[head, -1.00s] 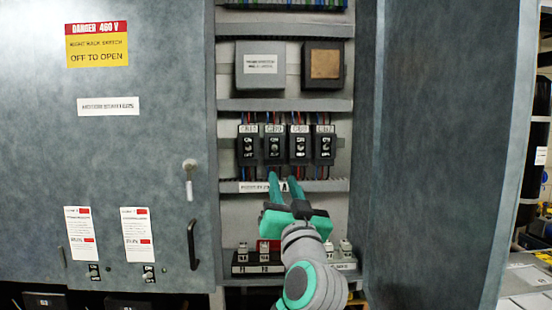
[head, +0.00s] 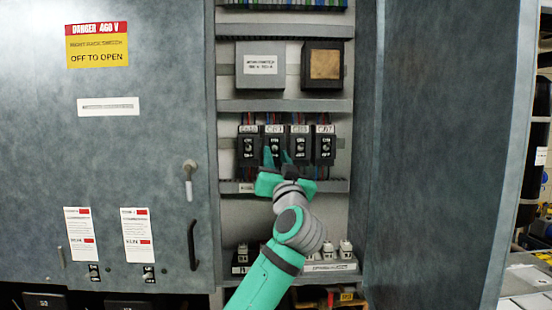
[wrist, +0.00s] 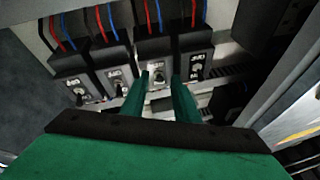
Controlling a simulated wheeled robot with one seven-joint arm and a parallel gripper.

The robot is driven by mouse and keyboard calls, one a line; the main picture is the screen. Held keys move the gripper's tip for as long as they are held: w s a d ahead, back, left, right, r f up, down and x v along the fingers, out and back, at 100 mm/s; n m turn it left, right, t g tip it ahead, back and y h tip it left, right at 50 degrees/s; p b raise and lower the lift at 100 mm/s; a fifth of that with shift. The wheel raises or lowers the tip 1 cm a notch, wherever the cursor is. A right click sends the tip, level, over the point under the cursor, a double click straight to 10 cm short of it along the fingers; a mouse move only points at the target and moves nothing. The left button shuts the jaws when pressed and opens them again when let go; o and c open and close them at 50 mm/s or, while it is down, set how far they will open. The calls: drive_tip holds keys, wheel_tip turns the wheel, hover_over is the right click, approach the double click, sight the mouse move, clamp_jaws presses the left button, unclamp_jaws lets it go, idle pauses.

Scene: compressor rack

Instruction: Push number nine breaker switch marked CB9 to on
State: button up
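A row of black breakers hangs on the rack. Their labels are blurred; the second from the left (head: 273,146) seems to read CB9. Its toggle position is not clear. My gripper (head: 278,156) is at the lower part of the row, its green fingers in front of the second breaker and the gap to the third (head: 299,147). In the wrist view the two fingers of my gripper (wrist: 162,77) are apart with nothing between them. Past them shows the third breaker from the left (wrist: 160,65) with its toggle. I cannot tell whether the fingertips touch anything.
A grey box (head: 260,65) and a brown-faced box (head: 322,64) sit above the breakers. An open cabinet door (head: 435,150) bounds the right, and a closed panel (head: 110,160) the left. A terminal block (head: 330,263) is below.

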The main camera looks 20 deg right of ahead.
drive_tip(key=shift+c, duration=0.4)
clamp_jaws()
drive_tip(key=shift+r, duration=0.1)
drive_tip(key=shift+s+d+r+g, duration=0.15)
drive_tip(key=shift+r+g, duration=0.25)
drive_tip(key=shift+g, duration=0.6)
drive_tip(key=g, duration=0.1)
drive_tip(key=r+g+y, duration=0.1)
drive_tip(key=g, duration=0.1)
drive_tip(key=shift+r+m, duration=0.25)
drive_tip(key=shift+m, duration=0.15)
drive_tip(key=shift+w+r+g+y, duration=0.15)
drive_tip(key=shift+r+g, duration=0.1)
drive_tip(key=shift+g, duration=0.5)
drive_tip(key=shift+r+g+y, duration=0.1)
drive_tip(key=shift+r+g, duration=0.15)
drive_tip(key=shift+g, duration=0.55)
drive_tip(key=shift+w+r+g+y, duration=0.15)
drive_tip(key=shift+r+g, duration=0.1)
drive_tip(key=shift+g, duration=0.5)
drive_tip(key=shift+m, duration=0.3)
